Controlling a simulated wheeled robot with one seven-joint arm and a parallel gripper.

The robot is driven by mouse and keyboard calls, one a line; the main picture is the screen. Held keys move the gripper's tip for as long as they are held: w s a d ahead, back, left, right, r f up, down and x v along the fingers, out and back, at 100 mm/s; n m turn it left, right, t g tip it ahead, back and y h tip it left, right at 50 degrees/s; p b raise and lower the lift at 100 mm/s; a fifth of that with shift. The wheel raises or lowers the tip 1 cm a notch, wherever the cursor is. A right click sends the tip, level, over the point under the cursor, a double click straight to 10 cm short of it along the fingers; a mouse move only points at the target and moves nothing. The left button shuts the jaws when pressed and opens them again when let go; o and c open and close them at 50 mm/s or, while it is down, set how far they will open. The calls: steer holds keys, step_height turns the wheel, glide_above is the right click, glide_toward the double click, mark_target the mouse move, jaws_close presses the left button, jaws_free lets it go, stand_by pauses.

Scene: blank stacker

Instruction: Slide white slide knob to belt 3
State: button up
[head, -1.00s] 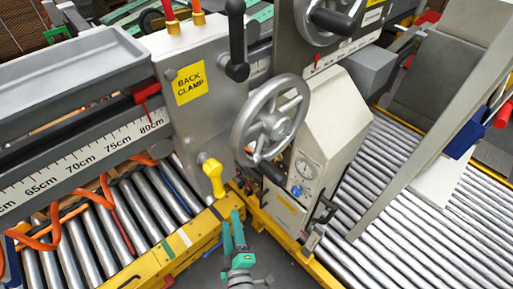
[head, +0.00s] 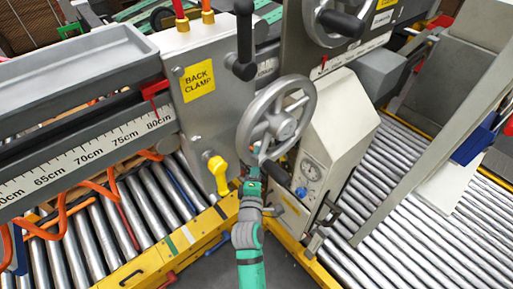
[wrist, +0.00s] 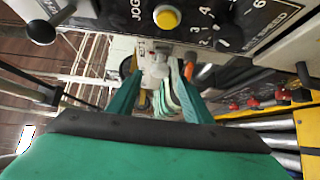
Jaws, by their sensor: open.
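My gripper (head: 253,180) is just below the lower rim of the large handwheel, in front of the machine's control housing. In the wrist view my green fingers (wrist: 158,88) are apart, with a whitish part (wrist: 156,66) showing beyond and between them. I cannot tell whether this is the white slide knob or whether it touches a finger. A dark panel with belt-speed lettering and numbers (wrist: 232,22) is at the upper right of the wrist view. The knob cannot be made out in the head view, where my arm and the handwheel cover that area.
The grey handwheel (head: 276,122) overhangs my gripper. A yellow handle (head: 218,174) is close on the left. A yellow button (wrist: 167,17) sits beside the number panel. Roller conveyors (head: 418,215) lie on both sides, and a gauge (head: 311,172) is to the right.

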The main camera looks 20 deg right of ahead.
mark_target(262, 144)
steer(key=x, duration=0.6)
steer(key=shift+d, duration=0.1)
steer(key=shift+w+d, duration=0.15)
steer(key=shift+d, duration=0.15)
steer(key=shift+a, duration=0.2)
